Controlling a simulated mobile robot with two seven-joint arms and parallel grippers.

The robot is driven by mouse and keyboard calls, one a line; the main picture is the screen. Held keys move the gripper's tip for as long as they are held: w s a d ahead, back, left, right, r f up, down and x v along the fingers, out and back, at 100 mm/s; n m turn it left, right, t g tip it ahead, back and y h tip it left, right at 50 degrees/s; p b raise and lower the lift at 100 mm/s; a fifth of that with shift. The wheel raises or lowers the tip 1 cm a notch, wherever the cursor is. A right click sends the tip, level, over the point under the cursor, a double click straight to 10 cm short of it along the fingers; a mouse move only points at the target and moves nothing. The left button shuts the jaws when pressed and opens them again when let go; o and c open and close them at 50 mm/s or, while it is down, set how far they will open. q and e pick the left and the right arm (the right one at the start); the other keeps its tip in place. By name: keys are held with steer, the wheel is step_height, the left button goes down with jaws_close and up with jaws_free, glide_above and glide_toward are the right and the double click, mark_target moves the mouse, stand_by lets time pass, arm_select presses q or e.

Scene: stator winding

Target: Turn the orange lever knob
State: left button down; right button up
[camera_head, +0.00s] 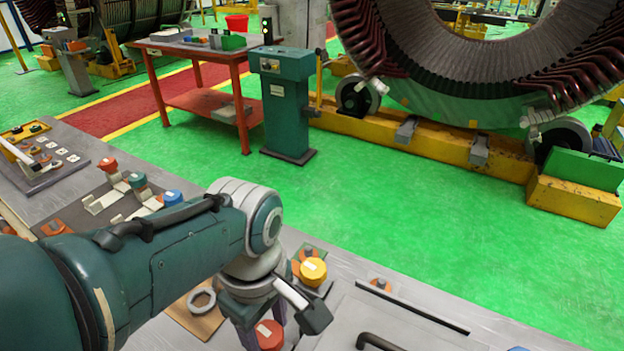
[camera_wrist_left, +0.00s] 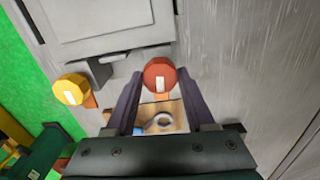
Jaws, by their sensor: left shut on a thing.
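A red-orange round knob (camera_wrist_left: 160,74) with a white label sits between the two dark fingertips of my left gripper (camera_wrist_left: 159,80) in the left wrist view. The gripper is shut on this knob. In the head view the same knob (camera_head: 269,336) shows at the bottom, partly hidden by my left gripper (camera_head: 262,325). A yellow-orange knob (camera_head: 313,271) with a white label stands beside it on an orange base; it also shows in the left wrist view (camera_wrist_left: 71,89), apart from my fingers. My right gripper is not in view.
A white ring (camera_head: 202,300) lies on a brown board beside the gripper. Red, green and blue knobs (camera_head: 138,181) stand further left on the grey bench. A dark handle (camera_head: 380,342) is at the bottom right. A large stator (camera_head: 470,60) stands beyond the green floor.

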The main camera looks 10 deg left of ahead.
mark_target(267, 334)
arm_select(q)
steer(key=shift+f, duration=0.1)
stand_by(0.3)
steer(key=shift+c, duration=1.4)
jaws_free()
step_height(267, 334, up, 8)
steer(key=p, duration=0.6)
steer(key=shift+r, duration=1.05)
